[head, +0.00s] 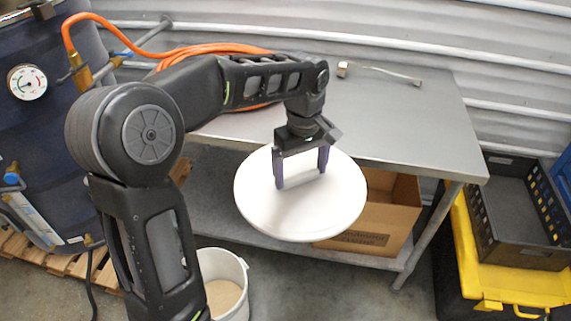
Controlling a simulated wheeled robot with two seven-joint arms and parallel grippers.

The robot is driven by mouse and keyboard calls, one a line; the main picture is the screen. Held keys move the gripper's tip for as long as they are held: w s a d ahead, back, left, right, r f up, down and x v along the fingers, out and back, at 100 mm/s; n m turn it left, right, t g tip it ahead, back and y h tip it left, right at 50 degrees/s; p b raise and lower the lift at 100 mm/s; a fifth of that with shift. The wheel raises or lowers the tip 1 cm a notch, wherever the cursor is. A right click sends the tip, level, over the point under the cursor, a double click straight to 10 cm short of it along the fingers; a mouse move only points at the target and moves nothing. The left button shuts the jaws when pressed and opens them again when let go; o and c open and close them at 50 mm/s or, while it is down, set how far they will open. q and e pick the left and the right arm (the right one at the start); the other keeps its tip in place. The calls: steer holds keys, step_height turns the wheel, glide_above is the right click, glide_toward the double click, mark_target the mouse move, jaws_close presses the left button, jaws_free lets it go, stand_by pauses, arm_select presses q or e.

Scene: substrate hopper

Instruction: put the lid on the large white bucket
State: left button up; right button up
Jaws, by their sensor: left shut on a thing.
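The lid (325,218) is a round white disc, held roughly level in the air in front of the metal table. My left gripper (301,183) comes down over its middle and is shut on it; the exact part it grips is hard to see. The large white bucket (238,291) stands on the floor at the bottom, left of and below the lid. It is open at the top, with tan material inside, and my left arm hides its left part. My right gripper is not in view.
A metal table (390,115) with a hammer-like tool (385,72) and an orange hose (190,54) stands behind the lid. A cardboard box (385,222) sits on its lower shelf. A dark tank with a gauge (27,82) is at left; a black crate (515,225) on a yellow-lidded box is at right.

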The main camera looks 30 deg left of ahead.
mark_target(335, 193)
arm_select(q)
steer(key=w+d+f+m, duration=0.1)
steer(key=d+f+m, duration=0.1)
steer(key=m, duration=0.2)
steer(key=w+d+f+m, duration=0.1)
steer(key=d+f+m, duration=0.2)
steer(key=w+d+f+m, duration=0.2)
steer(key=m, duration=0.2)
steer(key=shift+d+f+m, duration=0.2)
steer(key=shift+m, duration=0.1)
